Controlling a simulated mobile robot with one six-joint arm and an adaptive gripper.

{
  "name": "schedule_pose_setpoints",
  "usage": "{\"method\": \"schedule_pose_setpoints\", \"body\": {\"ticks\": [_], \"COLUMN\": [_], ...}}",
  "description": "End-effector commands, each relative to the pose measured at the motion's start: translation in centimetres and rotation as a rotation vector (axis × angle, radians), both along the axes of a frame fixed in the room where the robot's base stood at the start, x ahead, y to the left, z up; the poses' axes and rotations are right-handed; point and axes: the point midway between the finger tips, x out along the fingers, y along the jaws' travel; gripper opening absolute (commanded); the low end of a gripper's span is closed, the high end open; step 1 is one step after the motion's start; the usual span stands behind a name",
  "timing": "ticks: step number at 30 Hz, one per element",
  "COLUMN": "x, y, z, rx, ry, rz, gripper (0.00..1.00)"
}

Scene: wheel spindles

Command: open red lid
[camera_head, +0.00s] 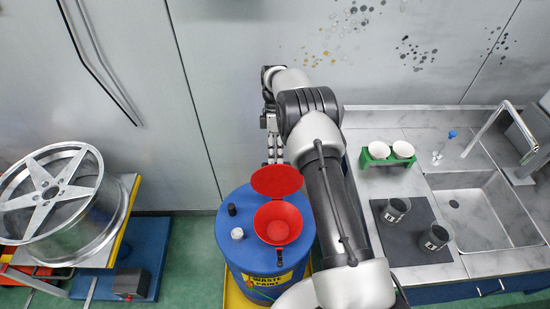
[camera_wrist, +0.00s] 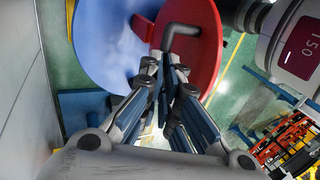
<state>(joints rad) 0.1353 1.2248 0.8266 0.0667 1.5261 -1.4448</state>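A blue waste paint drum (camera_head: 232,258) carries a red funnel (camera_head: 278,222) with its opening exposed. The round red lid (camera_head: 276,181) is hinged open and stands tilted back at the funnel's far side. In the wrist view the lid (camera_wrist: 207,62) shows its face with a dark bent handle (camera_wrist: 181,36). My gripper (camera_head: 273,150) is behind the lid, near it. In the wrist view its fingers (camera_wrist: 164,72) come together close to the handle's end. They look shut; I cannot tell whether they touch the lid, and no held thing shows between them.
Two small caps, one black (camera_head: 231,209) and one white (camera_head: 237,233), are on the drum top. A wheel rim (camera_head: 64,200) lies on a stand at left. At right, a counter holds a green cup holder (camera_head: 388,156), two dark cups and a sink (camera_head: 482,215). The wall is close behind.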

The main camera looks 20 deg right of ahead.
Motion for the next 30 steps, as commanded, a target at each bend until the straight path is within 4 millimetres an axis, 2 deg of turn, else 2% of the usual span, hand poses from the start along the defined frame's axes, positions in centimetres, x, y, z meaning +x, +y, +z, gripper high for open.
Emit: {"method": "schedule_pose_setpoints", "body": {"ticks": [1,13,25,30], "x": [-1.17,-1.13,-1.16,-1.11], "y": [0.16,0.2,0.24,0.22], "z": [-2.17,-2.13,-2.08,-1.92], "rx": [0.005,0.006,0.007,0.006], "ry": [0.038,0.038,0.04,0.039], "rz": [0.003,0.005,0.003,0.002], "gripper": [0.0,0.0,0.29,0.3]}}
